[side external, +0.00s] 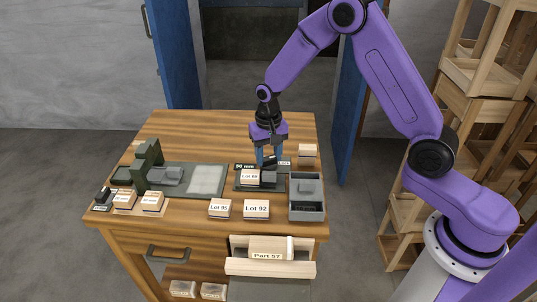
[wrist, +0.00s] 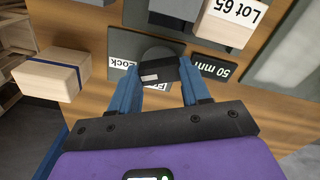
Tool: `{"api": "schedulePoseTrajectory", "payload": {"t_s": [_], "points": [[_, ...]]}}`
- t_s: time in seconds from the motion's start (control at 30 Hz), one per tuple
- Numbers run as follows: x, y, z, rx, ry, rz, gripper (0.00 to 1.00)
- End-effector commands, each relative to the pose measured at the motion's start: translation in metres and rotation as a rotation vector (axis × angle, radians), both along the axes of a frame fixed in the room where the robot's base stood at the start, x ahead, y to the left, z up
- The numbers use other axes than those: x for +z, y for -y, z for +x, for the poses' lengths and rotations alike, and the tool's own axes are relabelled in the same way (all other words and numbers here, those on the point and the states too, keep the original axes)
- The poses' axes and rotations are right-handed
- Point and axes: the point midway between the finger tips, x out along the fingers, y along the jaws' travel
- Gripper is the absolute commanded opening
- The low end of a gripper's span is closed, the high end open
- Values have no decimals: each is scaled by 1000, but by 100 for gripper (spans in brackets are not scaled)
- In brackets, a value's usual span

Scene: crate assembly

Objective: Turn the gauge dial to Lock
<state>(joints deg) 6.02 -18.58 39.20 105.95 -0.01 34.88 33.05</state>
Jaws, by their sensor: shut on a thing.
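The gauge (side external: 243,186) is a dark plate fixture on the table, with a "50 mm" label (wrist: 213,69). Its dial (wrist: 158,56) is a dark grey disc with a black bar grip (wrist: 160,71) bearing a small pale mark. A "Lock" label (wrist: 122,63) is left of the dial in the wrist view. Another label, starting with "F" (wrist: 154,89), is partly hidden below the bar. My gripper (side external: 268,158) points down over the dial, its blue fingers on either side of the bar and shut on it. The exact dial setting is hard to read.
A Lot 65 block (side external: 250,177) sits on the gauge beside the dial. A plain block with a blue band (wrist: 52,74) stands nearby. A grey bin (side external: 306,209), Lot 92 block (side external: 256,208) and Lot 85 block (side external: 220,207) are near the front edge. A drawer (side external: 270,268) stands open.

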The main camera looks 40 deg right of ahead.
Motion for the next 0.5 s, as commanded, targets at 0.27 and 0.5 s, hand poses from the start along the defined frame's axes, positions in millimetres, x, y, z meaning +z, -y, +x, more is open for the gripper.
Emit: {"api": "schedulePoseTrajectory", "payload": {"t_s": [0.27,0.5], "points": [[1,0,0,1,1,1,57],[0,0,0,2,1,1,57]]}}
